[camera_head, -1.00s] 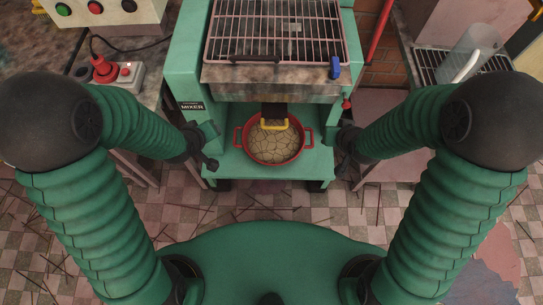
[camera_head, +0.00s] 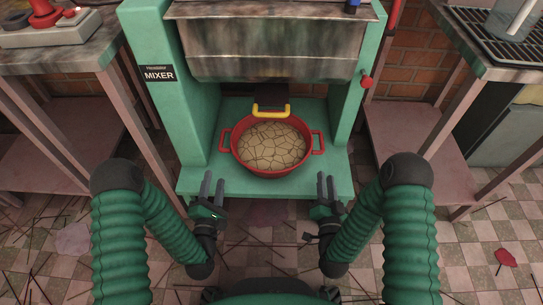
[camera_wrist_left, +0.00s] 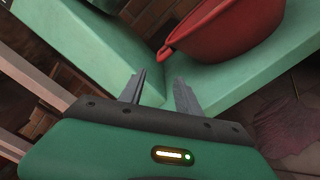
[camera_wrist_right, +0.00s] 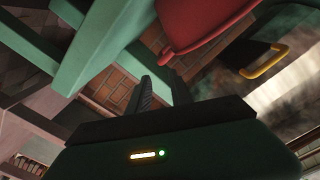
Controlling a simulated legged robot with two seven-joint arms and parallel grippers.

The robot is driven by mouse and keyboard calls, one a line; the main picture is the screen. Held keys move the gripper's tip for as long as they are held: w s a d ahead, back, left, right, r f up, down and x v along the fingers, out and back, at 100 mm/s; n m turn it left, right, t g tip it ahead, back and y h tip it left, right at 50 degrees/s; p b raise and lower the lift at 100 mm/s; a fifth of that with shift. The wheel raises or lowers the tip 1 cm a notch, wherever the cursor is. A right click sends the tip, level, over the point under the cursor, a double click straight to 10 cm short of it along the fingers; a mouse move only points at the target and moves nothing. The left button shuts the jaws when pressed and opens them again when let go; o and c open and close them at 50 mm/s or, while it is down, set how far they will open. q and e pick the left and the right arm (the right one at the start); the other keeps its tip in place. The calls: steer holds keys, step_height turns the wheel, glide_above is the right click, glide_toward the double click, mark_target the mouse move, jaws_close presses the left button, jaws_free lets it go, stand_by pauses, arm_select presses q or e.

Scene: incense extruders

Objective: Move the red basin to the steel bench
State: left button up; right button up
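The red basin (camera_head: 271,168), with a handle on each side and filled with a cracked tan mass, sits upright on the green mixer's low shelf (camera_head: 205,180). A yellow handle overlaps its back rim in the head view. It also shows in the left wrist view (camera_wrist_left: 225,35) and the right wrist view (camera_wrist_right: 195,25). My left gripper (camera_head: 213,186) is open and empty, in front of the basin to its left. My right gripper (camera_head: 325,186) is open and empty, in front to its right. Neither touches the basin. Metal-topped benches stand at left (camera_head: 70,55) and right (camera_head: 460,65); I cannot tell which is the steel bench.
The mixer's side walls (camera_head: 175,110) and the metal housing (camera_head: 265,50) above enclose the basin, leaving the front open. Thin sticks litter the tiled floor.

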steer(key=shift+w+a, duration=0.1)
steer(key=shift+w, duration=0.1)
arm_select(q)
steer(key=w, duration=1.7)
steer(key=shift+d, duration=0.3)
arm_select(e)
steer(key=w, duration=1.6)
steer(key=shift+w+d, duration=0.3)
steer(key=shift+d, duration=0.1)
arm_select(q)
steer(key=c, duration=0.6)
arm_select(e)
jaws_close()
arm_select(q)
jaws_close()
steer(key=shift+s+f, duration=0.1)
arm_select(e)
steer(key=shift+r, duration=0.15)
